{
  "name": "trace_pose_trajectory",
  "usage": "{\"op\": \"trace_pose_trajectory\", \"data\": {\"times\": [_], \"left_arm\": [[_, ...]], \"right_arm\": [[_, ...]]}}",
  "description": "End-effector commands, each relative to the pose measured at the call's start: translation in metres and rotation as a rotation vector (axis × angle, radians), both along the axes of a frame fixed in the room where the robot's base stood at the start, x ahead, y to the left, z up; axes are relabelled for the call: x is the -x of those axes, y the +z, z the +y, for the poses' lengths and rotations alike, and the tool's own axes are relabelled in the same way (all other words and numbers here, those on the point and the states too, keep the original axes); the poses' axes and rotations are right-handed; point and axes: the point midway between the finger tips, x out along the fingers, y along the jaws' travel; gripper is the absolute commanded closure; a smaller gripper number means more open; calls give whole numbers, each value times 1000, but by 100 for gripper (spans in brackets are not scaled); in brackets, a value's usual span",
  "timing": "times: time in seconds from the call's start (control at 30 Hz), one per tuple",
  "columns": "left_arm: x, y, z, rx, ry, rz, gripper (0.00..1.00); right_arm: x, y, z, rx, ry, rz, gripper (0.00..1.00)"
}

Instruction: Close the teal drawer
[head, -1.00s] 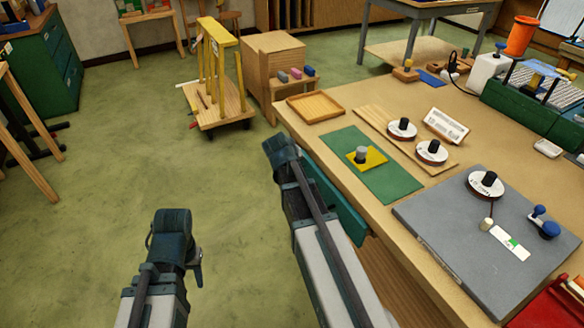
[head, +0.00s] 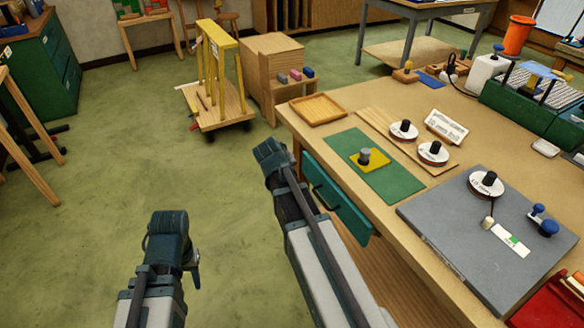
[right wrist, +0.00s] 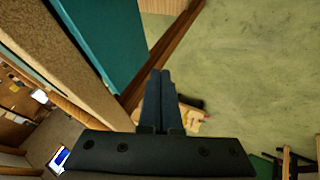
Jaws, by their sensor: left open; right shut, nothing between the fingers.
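The teal drawer (head: 345,205) is under the left edge of the workbench in the head view. Its front and dark handle (head: 322,198) show, and the front lies close to the bench edge. I cannot tell whether it is fully flush. Its teal face also shows at the upper left in the right wrist view (right wrist: 105,38). My right gripper (head: 270,153) is just left of the drawer front, apart from it; its fingers (right wrist: 160,74) are together and empty. My left gripper (head: 168,222) is open, lower left over the floor, away from the drawer.
The workbench top (head: 410,185) holds a green mat (head: 395,185), a wooden tray (head: 318,108), white reels and a grey board (head: 440,225). A wooden cart with yellow posts (head: 222,112) stands beyond. The green floor left of the bench is free.

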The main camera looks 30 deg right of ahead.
Motion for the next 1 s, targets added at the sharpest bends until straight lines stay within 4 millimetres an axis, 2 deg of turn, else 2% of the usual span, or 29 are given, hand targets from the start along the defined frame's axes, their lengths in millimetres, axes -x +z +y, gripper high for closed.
{"op": "trace_pose_trajectory", "data": {"times": [0.03,0.3,0.5,0.87,1.0], "left_arm": [[0,10,0,0,0,0,55],[0,43,0,0,1,0,55],[0,59,0,0,1,0,55],[0,63,0,0,1,0,55],[0,58,0,0,1,0,55]], "right_arm": [[4,10,3,0,2,0,100],[19,43,22,-1,2,1,100],[28,59,32,-1,1,0,100],[31,63,36,3,5,4,100],[26,58,38,68,98,93,100]]}}
